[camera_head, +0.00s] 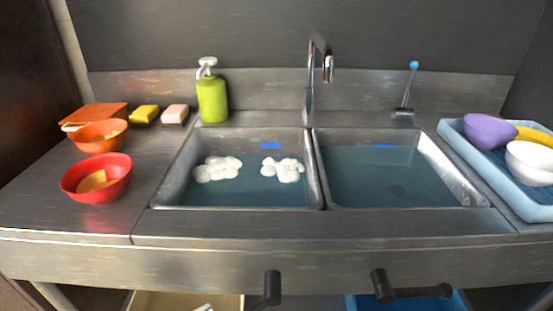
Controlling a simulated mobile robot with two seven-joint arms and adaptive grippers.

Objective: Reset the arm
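The task names no object. The double sink stands in front of me. Its left basin (240,196) holds water with two clumps of white foam (217,168) on it. Its right basin (385,180) holds water without foam, and a dark round drain shows at its bottom.
At left are a red bowl (112,191), orange bowl (100,138), orange board (98,113), yellow sponge (145,114), pink sponge (175,115) and green soap bottle (212,100). A faucet (309,95) rises centrally. A light-blue tray (478,160) holds dishes at right.

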